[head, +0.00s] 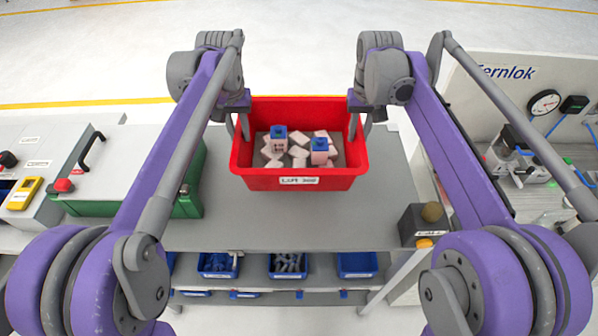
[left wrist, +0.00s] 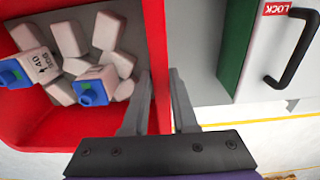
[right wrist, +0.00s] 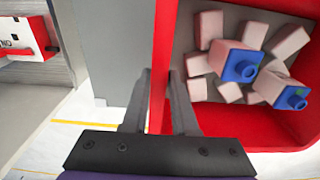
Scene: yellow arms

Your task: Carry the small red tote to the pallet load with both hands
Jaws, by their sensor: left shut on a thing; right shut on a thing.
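The small red tote (head: 338,183) is in the middle of the head view, over the far part of a grey table (head: 250,236). It looks level, and whether its base touches the table is hard to tell. Inside lie several pale pink blocks (head: 298,152) and two pale containers with blue tops (head: 319,146). My left gripper (head: 238,126) is shut on the tote's left wall, which shows between its fingers in the left wrist view (left wrist: 158,100). My right gripper (head: 360,126) is shut on the right wall, also seen in the right wrist view (right wrist: 158,100). No pallet load is recognisable.
A green and grey case with a black handle (head: 130,165) stands left of the tote. A dark box with a round knob (head: 425,222) sits at the table's right. Blue bins (head: 357,264) line a lower shelf. A white panel with a gauge (head: 500,85) stands right. Floor beyond is open.

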